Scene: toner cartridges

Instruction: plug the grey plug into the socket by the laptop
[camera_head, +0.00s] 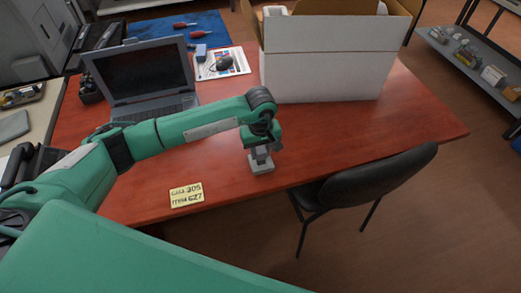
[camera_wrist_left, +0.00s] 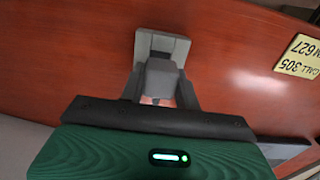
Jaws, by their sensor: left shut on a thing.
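My left gripper (camera_head: 262,154) points down near the front edge of the red table. It is shut on the grey plug, a grey block between the fingers in the left wrist view (camera_wrist_left: 160,80). A lighter grey square piece (camera_head: 261,167) sits just under the fingertips, and it also shows in the left wrist view (camera_wrist_left: 162,44). I cannot tell whether it is part of the plug or a base beneath it. The open laptop (camera_head: 150,82) stands at the back left of the table. I cannot make out a socket beside it; my left arm covers part of that area. My right gripper is out of view.
A large open white box (camera_head: 325,75) stands at the back right of the table (camera_head: 420,115). A yellow note (camera_head: 186,195) lies left of the gripper. A dark mouse (camera_head: 224,63) rests on a printed sheet. A black chair (camera_head: 375,180) stands at the front edge.

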